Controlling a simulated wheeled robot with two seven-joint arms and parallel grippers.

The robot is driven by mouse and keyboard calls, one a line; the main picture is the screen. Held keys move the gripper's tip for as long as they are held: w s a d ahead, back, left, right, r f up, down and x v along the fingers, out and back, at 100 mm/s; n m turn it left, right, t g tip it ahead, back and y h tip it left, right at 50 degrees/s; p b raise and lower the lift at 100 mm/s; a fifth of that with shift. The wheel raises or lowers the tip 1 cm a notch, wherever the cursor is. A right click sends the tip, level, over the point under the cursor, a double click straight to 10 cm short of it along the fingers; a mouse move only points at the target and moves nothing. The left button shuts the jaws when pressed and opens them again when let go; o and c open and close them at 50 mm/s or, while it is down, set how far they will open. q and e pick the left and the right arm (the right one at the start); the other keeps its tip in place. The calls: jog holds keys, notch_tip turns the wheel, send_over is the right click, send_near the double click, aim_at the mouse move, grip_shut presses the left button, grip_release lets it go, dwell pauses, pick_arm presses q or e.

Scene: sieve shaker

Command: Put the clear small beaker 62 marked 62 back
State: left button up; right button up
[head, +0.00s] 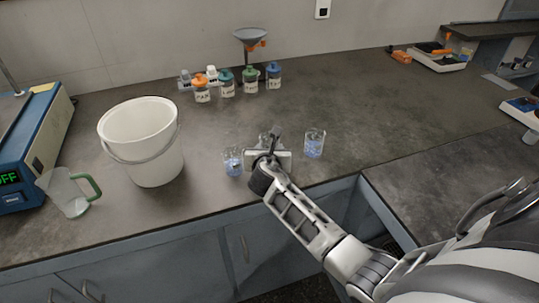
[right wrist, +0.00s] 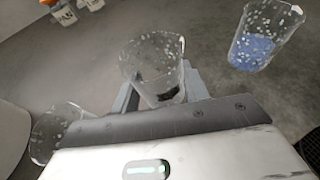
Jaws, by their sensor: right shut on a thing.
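My right gripper (head: 272,146) is at the counter's front part, between two other small beakers. In the right wrist view its fingers (right wrist: 160,96) are shut on a clear small beaker (right wrist: 152,55) with a dark label. In the head view only part of this beaker (head: 265,139) shows behind the gripper. I cannot read a 62 on it, nor tell whether it touches the counter. A beaker with blue print or contents (head: 314,144) stands to the right, also in the right wrist view (right wrist: 262,40). Another (head: 233,161) stands to the left. My left gripper is not in view.
A white bucket (head: 150,160) and a jug with a green handle (head: 70,192) stand left, beside a blue device (head: 30,150). Labelled jars (head: 227,86) and a funnel (head: 250,36) stand at the back. The counter (head: 380,110) right of the beakers is clear.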

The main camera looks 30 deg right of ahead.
jog(key=shift+f, duration=0.65)
jog(key=o, duration=1)
jog(key=shift+f, duration=0.1)
